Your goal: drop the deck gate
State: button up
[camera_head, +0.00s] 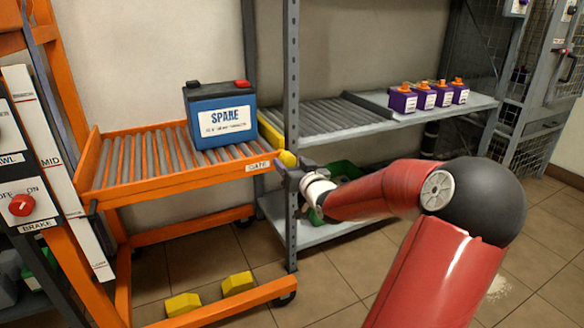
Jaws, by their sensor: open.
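The deck gate (268,130) is a yellow bar across the right end of the orange cart's roller deck (130,160). It stands above the rollers, between the deck and the grey shelf. A round yellow knob (287,158) is at its near end, beside a label reading "GATE" (258,167). My gripper (285,169) is open, with its dark jaws right at the knob, on its near right side. I cannot tell whether the jaws touch it. A blue battery marked "SPARE" (222,120) stands upright on the rollers, left of the gate.
The shelf's rollers (330,115) lie past the gate, with several purple batteries (430,96) at right. A green bin (345,170) is lower down. A brake panel (25,205) with a red knob is at left.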

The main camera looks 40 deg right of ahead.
jog(key=shift+c, duration=0.4)
jog(key=c, duration=0.9)
